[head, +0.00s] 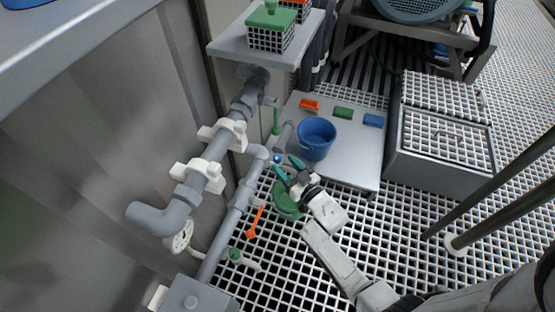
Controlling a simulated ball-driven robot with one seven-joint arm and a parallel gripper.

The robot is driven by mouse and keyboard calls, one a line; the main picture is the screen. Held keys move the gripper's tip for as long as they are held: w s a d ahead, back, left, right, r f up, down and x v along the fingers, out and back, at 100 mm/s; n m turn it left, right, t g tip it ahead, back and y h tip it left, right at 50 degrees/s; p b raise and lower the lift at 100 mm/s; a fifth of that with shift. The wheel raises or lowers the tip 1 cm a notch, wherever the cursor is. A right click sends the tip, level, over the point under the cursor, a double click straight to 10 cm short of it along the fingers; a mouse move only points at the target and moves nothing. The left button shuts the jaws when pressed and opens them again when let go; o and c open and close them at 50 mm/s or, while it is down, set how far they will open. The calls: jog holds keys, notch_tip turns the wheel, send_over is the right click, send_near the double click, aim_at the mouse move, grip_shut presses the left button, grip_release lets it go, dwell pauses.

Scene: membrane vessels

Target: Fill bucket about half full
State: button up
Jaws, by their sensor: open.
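The blue bucket (316,138) stands upright on a low grey platform (352,160), right of the pipes. From this angle its inside looks blue, and I cannot tell whether it holds any liquid. My gripper (287,165) has green fingertips spread apart, with nothing visible between them. It is just left of and nearer than the bucket, apart from it in the picture. A small blue round part (277,157) shows beside the fingertips, near a grey pipe end.
Grey pipes (215,150) with white clamps run along the left wall. An orange-handled part (255,222) and a green round thing (287,203) are near my gripper. Orange (309,104), green (343,113) and blue (373,120) blocks lie behind the bucket. A grey box (440,140) stands right.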

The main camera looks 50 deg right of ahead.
aim_at(280, 160)
jog(key=shift+b+x, duration=0.65)
jog(key=shift+x, duration=1.7)
jog(key=c, duration=0.9)
